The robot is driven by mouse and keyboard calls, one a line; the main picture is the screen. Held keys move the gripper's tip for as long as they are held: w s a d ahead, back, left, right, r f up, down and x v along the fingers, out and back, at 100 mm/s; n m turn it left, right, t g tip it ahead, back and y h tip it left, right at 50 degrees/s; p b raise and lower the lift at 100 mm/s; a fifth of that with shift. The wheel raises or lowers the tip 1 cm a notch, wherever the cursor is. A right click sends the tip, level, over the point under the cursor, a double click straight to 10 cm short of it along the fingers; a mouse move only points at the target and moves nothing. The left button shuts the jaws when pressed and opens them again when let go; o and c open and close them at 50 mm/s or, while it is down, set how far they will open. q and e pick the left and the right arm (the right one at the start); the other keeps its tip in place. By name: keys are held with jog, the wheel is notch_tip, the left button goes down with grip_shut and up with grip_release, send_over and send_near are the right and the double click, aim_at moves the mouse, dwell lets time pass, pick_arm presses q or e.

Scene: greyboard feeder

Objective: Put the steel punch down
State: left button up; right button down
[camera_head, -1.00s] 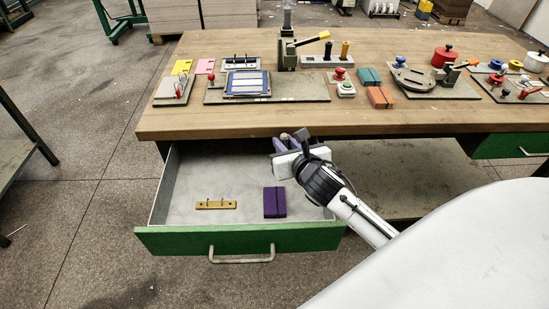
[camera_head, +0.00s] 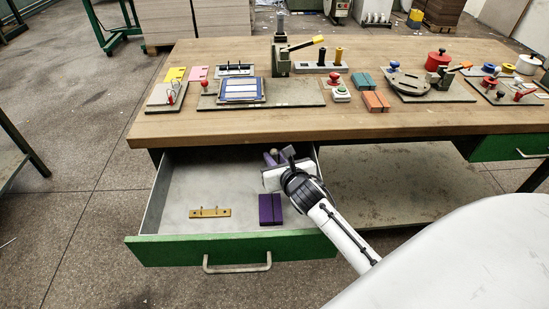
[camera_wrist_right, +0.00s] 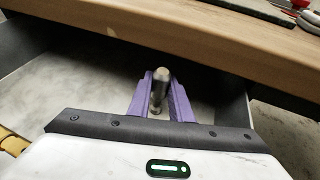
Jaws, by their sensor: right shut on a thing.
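My right gripper (camera_head: 272,157) points into the open drawer at its back right, below the table's front edge. In the right wrist view its two purple fingers (camera_wrist_right: 160,97) are shut on the steel punch (camera_wrist_right: 161,80), a grey metal cylinder that stands up between them with a rounded top. A shiny part shows lower down between the fingers. The punch is small in the head view, and I cannot tell whether its lower end touches the drawer floor. My left gripper is not in view.
The drawer (camera_head: 240,251) is pulled out. The wooden tabletop (camera_head: 230,126) overhangs the drawer's back.

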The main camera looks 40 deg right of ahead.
jog(key=c, duration=1.6)
grip_release()
jog(key=shift+f, duration=0.1)
jog(key=p+v, duration=0.2)
jog(key=v, duration=1)
